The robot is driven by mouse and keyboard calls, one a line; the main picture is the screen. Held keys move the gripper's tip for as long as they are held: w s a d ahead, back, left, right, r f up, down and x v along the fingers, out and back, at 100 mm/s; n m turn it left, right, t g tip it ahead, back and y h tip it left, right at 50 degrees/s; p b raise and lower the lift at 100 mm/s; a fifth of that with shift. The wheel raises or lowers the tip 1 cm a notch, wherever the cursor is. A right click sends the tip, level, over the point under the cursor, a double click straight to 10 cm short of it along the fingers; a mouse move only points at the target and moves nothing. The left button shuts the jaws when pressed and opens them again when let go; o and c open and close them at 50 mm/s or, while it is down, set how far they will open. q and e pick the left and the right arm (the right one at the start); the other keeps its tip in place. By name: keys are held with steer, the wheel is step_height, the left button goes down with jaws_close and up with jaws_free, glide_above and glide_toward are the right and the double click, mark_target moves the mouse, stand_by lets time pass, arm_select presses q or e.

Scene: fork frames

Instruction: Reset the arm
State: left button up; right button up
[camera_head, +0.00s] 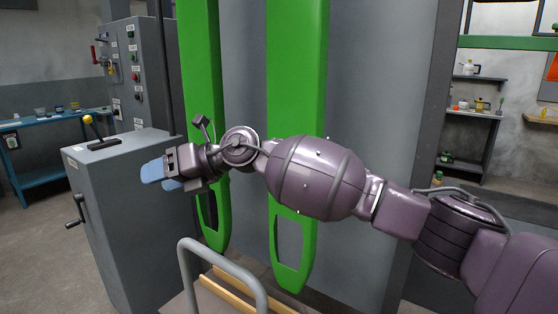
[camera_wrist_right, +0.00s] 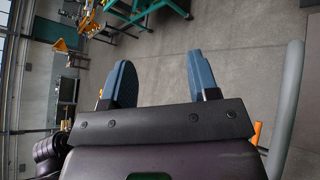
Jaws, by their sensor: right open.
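My right arm comes in from the right in the head view and stretches across to the left, in front of two green fork frames. My right gripper (camera_head: 160,175) is at its left end, with blue fingertips pointing left beside the grey control box (camera_head: 130,200). The two blue fingers also show in the right wrist view (camera_wrist_right: 160,80). They are spread apart with nothing between them, only floor beyond. The left green fork (camera_head: 200,70) and the right green fork (camera_head: 297,70) hang upright behind the arm, which hides part of them. My left gripper is not in view.
A grey tubular handle (camera_head: 222,245) stands in front, below the arm. The control box carries a yellow-knobbed lever (camera_head: 90,125) and a side crank (camera_head: 76,212). A tall switch cabinet (camera_head: 140,70) and a blue workbench (camera_head: 50,120) stand at the left. Floor is clear at the lower left.

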steer(key=d+r+m+t+y, duration=0.3)
steer(key=d+m+t+y, duration=0.45)
steer(key=m, duration=0.65)
steer(key=d+f+m+t+h+p, duration=0.2)
steer(key=d+f+m+t+h, duration=0.95)
steer(key=d+f+m, duration=0.8)
steer(key=s+d+f+m+g+h, duration=0.4)
steer(key=s+d+f+m+h, duration=0.4)
steer(key=s+d+f, duration=0.5)
steer(key=s+d+f+m+g+h, duration=0.1)
steer(key=s+d+f+g, duration=0.1)
steer(key=s+d+f, duration=0.2)
steer(key=s+d+f+m+g+h, duration=0.1)
steer(key=s+d+f+m+g, duration=0.1)
steer(key=s+d+f, duration=0.3)
steer(key=s+f, duration=0.4)
steer(key=s, duration=0.6)
steer(key=shift+s+f+p, duration=0.35)
steer(key=shift+f+p, duration=0.05)
